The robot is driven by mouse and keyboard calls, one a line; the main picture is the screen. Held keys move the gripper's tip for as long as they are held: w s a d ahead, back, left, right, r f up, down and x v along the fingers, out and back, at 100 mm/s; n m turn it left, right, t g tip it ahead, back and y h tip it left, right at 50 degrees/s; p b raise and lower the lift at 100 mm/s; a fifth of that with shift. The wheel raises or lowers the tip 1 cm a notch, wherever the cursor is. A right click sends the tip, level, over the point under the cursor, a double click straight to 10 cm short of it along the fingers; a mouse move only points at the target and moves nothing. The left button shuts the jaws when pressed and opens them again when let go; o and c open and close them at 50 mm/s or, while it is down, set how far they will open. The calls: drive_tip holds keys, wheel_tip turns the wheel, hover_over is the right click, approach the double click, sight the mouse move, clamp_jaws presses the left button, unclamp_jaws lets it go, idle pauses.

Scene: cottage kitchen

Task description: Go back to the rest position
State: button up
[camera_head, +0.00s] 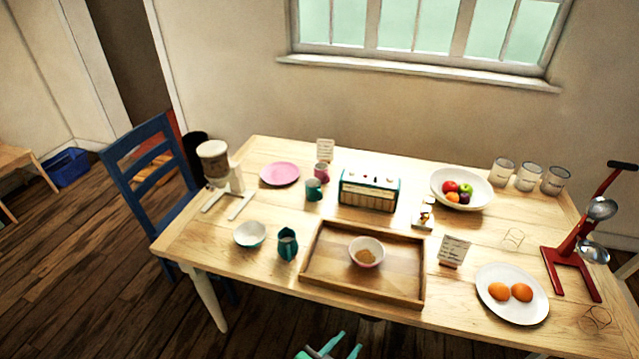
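My gripper (345,346) shows at the bottom edge of the head view, in front of the near side of the wooden table (205,238). Only its teal and white finger ends are in the frame; the rest is cut off. The two fingertips are apart, with nothing visible between them. The gripper looks clear of the table and of the things on it.
A wooden tray (318,262) with a bowl (367,243) lies near the table's front edge, closest to my gripper. A teal jug (287,244), white bowl (250,234) and plate of eggs (487,285) stand nearby. A blue chair (150,142) is at the left.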

drive_tip(key=s+a+f+n+t+y, duration=0.1)
drive_tip(key=s+a+f+n+y, duration=0.15)
drive_tip(key=s, duration=0.45)
drive_tip(key=s+a+f+n+t+y, duration=0.2)
drive_tip(key=s+a+n+y, duration=0.15)
drive_tip(key=s, duration=0.35)
drive_tip(key=s+r+n+t+y, duration=0.1)
drive_tip(key=s+r+n+t, duration=0.1)
drive_tip(key=s+r, duration=0.8)
drive_tip(key=shift+s+a, duration=0.2)
drive_tip(key=shift+s, duration=0.65)
